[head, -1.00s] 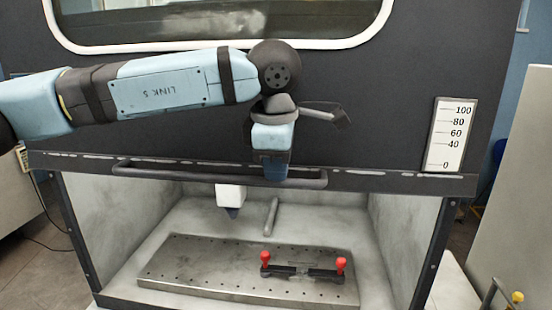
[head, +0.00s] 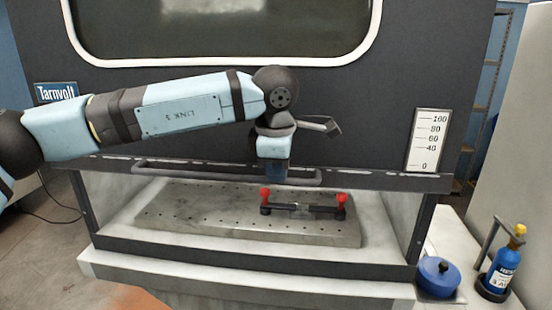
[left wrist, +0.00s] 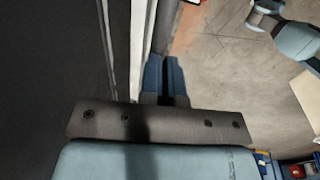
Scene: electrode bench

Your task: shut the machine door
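The machine door (head: 390,85) is a dark panel with a white-rimmed window. It hangs part-way down, with an open gap between its lower edge and the sill. A dark bar handle (head: 215,177) runs along its lower edge. My left gripper (head: 271,174) is at the right part of this handle. In the left wrist view its blue fingers (left wrist: 165,78) are close together, with the dark handle bar (left wrist: 165,25) running up from between them, so they appear shut on it. My right gripper is in neither view now.
Inside the machine lies a drilled plate (head: 190,215) with a red-knobbed fixture (head: 303,208). A scale (head: 428,140) marked 0 to 100 stands at the right. A blue round container (head: 438,277) and a blue bottle (head: 500,272) stand outside at right. The sill (head: 250,262) looks clear.

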